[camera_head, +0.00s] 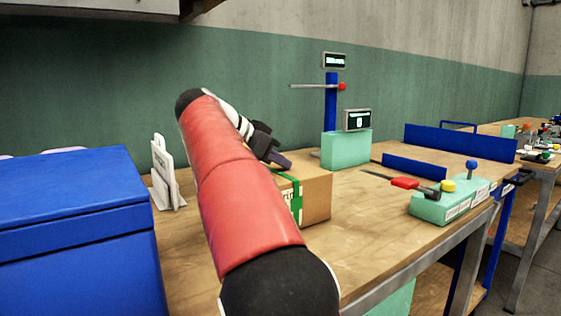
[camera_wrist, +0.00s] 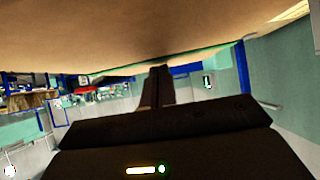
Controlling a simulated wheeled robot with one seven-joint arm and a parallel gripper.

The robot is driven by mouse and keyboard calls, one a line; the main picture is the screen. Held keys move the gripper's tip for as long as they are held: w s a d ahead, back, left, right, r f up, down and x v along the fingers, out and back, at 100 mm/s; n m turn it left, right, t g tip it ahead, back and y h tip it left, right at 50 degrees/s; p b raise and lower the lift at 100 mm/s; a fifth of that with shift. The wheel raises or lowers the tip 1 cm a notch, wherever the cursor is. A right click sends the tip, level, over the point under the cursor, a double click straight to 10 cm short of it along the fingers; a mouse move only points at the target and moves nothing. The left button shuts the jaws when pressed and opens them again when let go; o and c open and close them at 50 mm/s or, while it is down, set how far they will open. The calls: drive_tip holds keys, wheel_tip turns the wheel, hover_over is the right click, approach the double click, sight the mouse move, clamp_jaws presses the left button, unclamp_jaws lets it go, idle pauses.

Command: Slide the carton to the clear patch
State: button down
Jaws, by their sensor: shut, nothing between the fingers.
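The carton (camera_head: 318,196) is a brown box with green tape, upright on the wooden workbench (camera_head: 365,235). My arm hides its left part in the head view. My gripper (camera_head: 284,162) is shut and empty at the carton's upper back-left edge; I cannot tell whether it touches. Its closed fingers also show in the wrist view (camera_wrist: 158,84), below a broad tan surface that I cannot identify for sure. Bare bench top lies to the right of the carton; no marked patch stands out.
A blue chest (camera_head: 75,225) stands at the left, with a white rack (camera_head: 165,172) beside it. A mint press with a blue post (camera_head: 330,100) stands behind the carton. A mint control box (camera_head: 450,202) and red-handled tool (camera_head: 405,183) lie right, before blue rails (camera_head: 415,167).

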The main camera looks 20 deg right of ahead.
drive_tip(key=shift+w+a+f, duration=0.1)
drive_tip(key=shift+a+f, duration=0.5)
drive_tip(key=shift+w+r+p, duration=0.15)
drive_tip(key=shift+r+p, duration=0.65)
drive_tip(key=shift+r, duration=0.05)
drive_tip(key=p+v, duration=0.1)
drive_tip(key=v, duration=0.5)
drive_tip(key=shift+s+a+r, duration=0.2)
drive_tip(key=shift+a, duration=0.15)
drive_tip(key=shift+a+r, duration=0.1)
drive_tip(key=shift+a, duration=0.1)
drive_tip(key=shift+s, duration=0.15)
